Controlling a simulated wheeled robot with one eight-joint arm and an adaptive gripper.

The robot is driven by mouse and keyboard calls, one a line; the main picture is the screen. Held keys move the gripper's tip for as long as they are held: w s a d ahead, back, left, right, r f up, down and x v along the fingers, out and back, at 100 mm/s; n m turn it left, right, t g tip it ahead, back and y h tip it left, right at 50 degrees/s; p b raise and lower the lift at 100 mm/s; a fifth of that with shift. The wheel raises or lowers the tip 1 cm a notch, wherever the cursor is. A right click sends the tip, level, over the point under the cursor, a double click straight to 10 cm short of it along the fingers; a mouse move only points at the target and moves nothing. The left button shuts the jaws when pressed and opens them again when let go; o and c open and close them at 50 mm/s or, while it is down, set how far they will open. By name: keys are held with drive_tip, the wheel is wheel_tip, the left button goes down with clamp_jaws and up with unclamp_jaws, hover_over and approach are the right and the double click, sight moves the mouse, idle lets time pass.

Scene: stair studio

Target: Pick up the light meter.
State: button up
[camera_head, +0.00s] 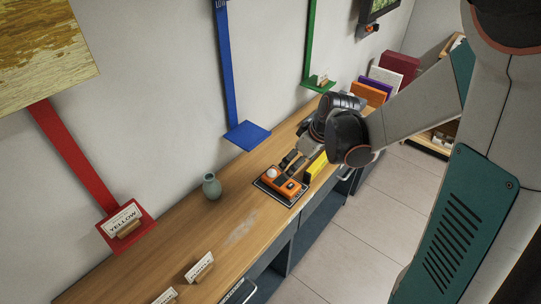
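The light meter (279,183) is an orange handheld device with a white dome and a dark part on its face. It lies on a dark, flat tray (261,186) on the wooden counter. My gripper (291,165) reaches in from the upper right, with its fingertips just above and behind the meter's far end. Its two dark fingers look apart, with nothing seen between them. I cannot tell whether a finger touches the meter.
A yellow block (316,166) stands close to the right of my gripper. A green vase (211,187) stands left of the tray. Card signs (199,266) are at the near end. Blue (248,135) and red (113,236) shelves jut from the wall. The counter (172,232) between is mostly clear.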

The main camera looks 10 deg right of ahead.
drive_tip(key=b, duration=0.3)
hover_over(283, 181)
drive_tip(key=s, duration=0.2)
drive_tip(key=f, duration=0.5)
drive_tip(key=d+f, duration=0.1)
drive_tip(key=f, duration=0.2)
drive_tip(key=shift+w+f, duration=0.15)
drive_tip(key=shift+f, duration=0.2)
drive_tip(key=b+x, duration=0.2)
drive_tip(key=x, duration=0.3)
drive_tip(key=shift+f+b, duration=0.2)
drive_tip(key=shift+b, duration=0.2)
drive_tip(key=shift+r, duration=0.1)
drive_tip(key=c, duration=1.2)
